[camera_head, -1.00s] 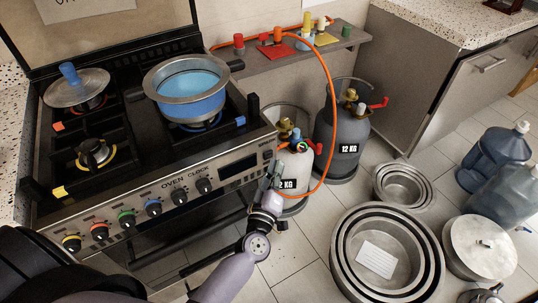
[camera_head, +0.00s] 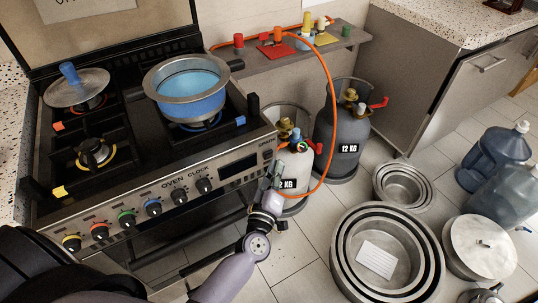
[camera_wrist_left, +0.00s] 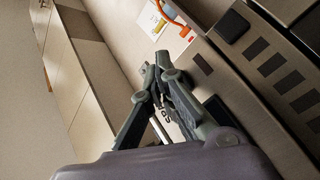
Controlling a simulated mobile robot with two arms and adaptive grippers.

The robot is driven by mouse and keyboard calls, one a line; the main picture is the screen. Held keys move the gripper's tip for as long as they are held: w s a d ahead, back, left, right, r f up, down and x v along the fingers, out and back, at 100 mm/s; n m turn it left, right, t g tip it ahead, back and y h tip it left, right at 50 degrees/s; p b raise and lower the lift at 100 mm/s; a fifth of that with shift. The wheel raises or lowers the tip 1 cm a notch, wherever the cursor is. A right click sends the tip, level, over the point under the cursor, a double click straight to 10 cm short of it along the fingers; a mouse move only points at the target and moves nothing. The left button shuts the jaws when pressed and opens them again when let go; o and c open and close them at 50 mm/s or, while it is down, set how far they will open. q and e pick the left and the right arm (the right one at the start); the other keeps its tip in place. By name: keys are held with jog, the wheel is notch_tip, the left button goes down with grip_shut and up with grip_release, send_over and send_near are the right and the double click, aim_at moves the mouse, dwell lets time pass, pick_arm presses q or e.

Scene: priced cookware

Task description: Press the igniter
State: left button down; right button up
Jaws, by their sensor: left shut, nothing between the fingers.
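The stove's front panel (camera_head: 225,182) carries a row of knobs, a dark display and a small, hard-to-read label at its right end. The igniter is not clear in the head view; my left gripper is right there. My left gripper (camera_head: 274,174) is shut and empty, its tips close to the panel's right end. In the left wrist view the shut fingers (camera_wrist_left: 160,72) point towards a pale panel with a dark square button (camera_wrist_left: 232,26), which may be the igniter. The fingertips look apart from that button. My right gripper is out of view.
Gas cylinders (camera_head: 343,140) with an orange hose (camera_head: 331,110) stand just right of my left gripper. Nested metal pots (camera_head: 385,255) and water jugs (camera_head: 493,158) occupy the floor at right.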

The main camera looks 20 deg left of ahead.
pick_arm(q)
jog(key=shift+a, duration=0.1)
jog(key=shift+w+a, duration=0.25)
dwell(0.3)
jog(key=shift+w+a, duration=0.25)
jog(key=shift+a, duration=0.05)
dwell(0.6)
jog(key=shift+s+p, duration=0.1)
jog(key=shift+p, duration=0.2)
jog(key=shift+s+d, duration=0.45)
jog(key=shift+d, duration=0.15)
jog(key=s+d, duration=0.1)
jog(key=d, duration=0.1)
jog(key=s+d+p, duration=0.1)
jog(key=s+d, duration=0.1)
dwell(0.5)
